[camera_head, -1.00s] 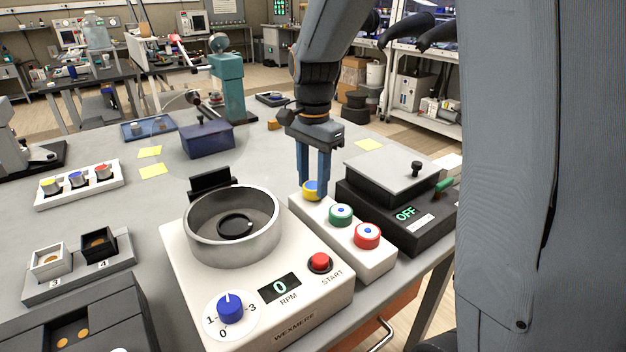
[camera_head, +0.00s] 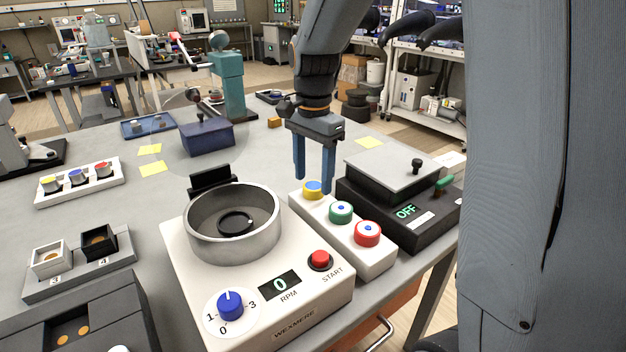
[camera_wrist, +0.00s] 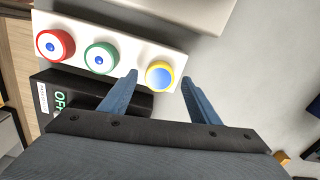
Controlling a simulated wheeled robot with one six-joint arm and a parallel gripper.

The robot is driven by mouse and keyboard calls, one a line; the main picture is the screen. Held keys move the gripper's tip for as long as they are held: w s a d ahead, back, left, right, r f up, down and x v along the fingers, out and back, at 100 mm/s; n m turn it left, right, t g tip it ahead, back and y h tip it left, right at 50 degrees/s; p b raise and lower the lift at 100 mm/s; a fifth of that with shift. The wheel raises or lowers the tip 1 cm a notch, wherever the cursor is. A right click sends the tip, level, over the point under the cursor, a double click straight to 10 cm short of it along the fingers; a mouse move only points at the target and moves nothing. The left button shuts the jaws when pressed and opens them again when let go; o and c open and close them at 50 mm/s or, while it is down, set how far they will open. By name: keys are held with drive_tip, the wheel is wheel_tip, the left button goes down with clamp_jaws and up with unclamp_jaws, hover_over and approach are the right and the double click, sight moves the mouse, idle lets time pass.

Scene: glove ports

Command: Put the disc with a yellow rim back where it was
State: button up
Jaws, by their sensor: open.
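The disc with a yellow rim (camera_head: 313,188) and a blue centre sits at the far end of a white block (camera_head: 378,262). It also shows in the wrist view (camera_wrist: 160,75). Beside it on the block are a green-rimmed disc (camera_head: 341,211) and a red-rimmed disc (camera_head: 367,233). My gripper (camera_head: 314,184) is open and empty, its blue fingers apart. In the wrist view the fingertips (camera_wrist: 158,78) lie on either side of the yellow-rimmed disc, apart from it. The gripper is slightly above or behind the disc; the exact height is hard to tell.
A white machine (camera_head: 265,310) with a round metal bowl (camera_head: 258,235) stands left of the block. A black device marked OFF (camera_head: 405,214) stands close on the right. A white rack (camera_head: 80,184) with yellow, blue and red pieces lies at the left.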

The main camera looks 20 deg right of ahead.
sight(314, 186)
wheel_tip(314, 186, up, 11)
drive_tip(key=b, duration=0.1)
drive_tip(key=shift+s+f, duration=0.1)
drive_tip(key=shift+f, duration=0.05)
idle(0.4)
